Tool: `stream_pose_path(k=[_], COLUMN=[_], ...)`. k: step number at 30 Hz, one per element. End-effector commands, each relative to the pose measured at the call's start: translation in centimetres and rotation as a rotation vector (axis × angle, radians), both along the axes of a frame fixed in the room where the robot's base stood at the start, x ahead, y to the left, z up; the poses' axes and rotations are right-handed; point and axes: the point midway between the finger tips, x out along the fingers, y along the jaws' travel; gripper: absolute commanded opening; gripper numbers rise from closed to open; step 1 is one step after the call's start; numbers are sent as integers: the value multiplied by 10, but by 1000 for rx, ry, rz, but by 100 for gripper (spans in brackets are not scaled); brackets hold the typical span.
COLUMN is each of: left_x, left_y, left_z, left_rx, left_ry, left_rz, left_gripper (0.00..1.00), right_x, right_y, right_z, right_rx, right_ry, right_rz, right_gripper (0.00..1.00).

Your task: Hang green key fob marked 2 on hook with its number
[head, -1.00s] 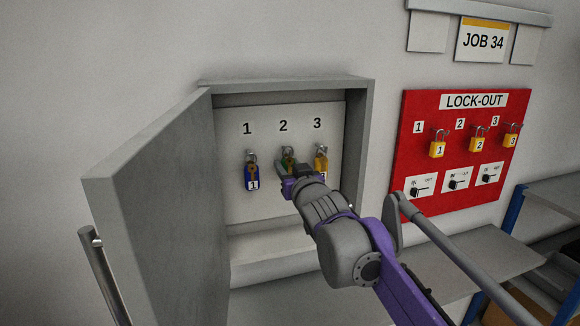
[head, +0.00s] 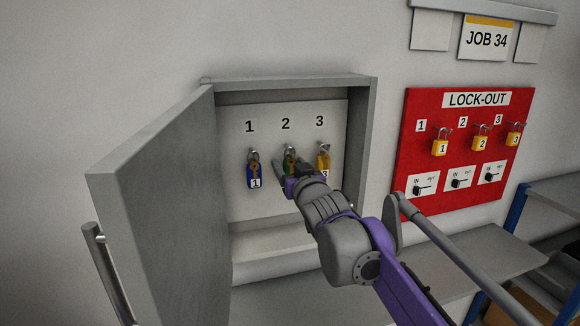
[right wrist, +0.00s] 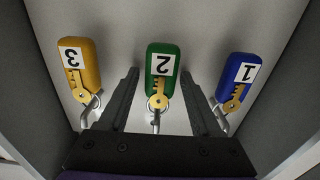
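The green key fob marked 2 (right wrist: 162,62) hangs at the hook under number 2 in the cabinet, with a brass key on its front. In the head view the green fob (head: 289,160) is partly hidden by my right gripper (head: 287,184). In the right wrist view my right gripper (right wrist: 161,76) is open. One finger is on each side of the green fob, with a visible gap on both sides. The hook for number 2 (right wrist: 155,118) shows at the fob's shackle. My left gripper is not in view.
The blue fob marked 1 (head: 254,176) and the yellow fob marked 3 (head: 323,160) hang on either side, close to the fingers. The open cabinet door (head: 165,200) stands at left. A red lock-out board (head: 410,150) with yellow padlocks is at right.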

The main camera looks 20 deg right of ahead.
Motion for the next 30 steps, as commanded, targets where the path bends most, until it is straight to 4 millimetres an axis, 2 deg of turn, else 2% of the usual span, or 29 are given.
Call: stream_pose_path(k=[10,14,24,30], left_x=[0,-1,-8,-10], left_y=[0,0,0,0], left_z=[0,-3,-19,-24], left_rx=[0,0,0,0], left_ry=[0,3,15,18], left_rz=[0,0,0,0], left_gripper=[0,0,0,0], right_x=[-1,-10,-73,-100], right_y=[0,0,-3,-3], right_z=[0,-1,-2,-1], right_rx=[0,0,0,-1], right_ry=[0,1,2,1], right_rz=[0,0,0,0], right_gripper=[77,77,77,77])
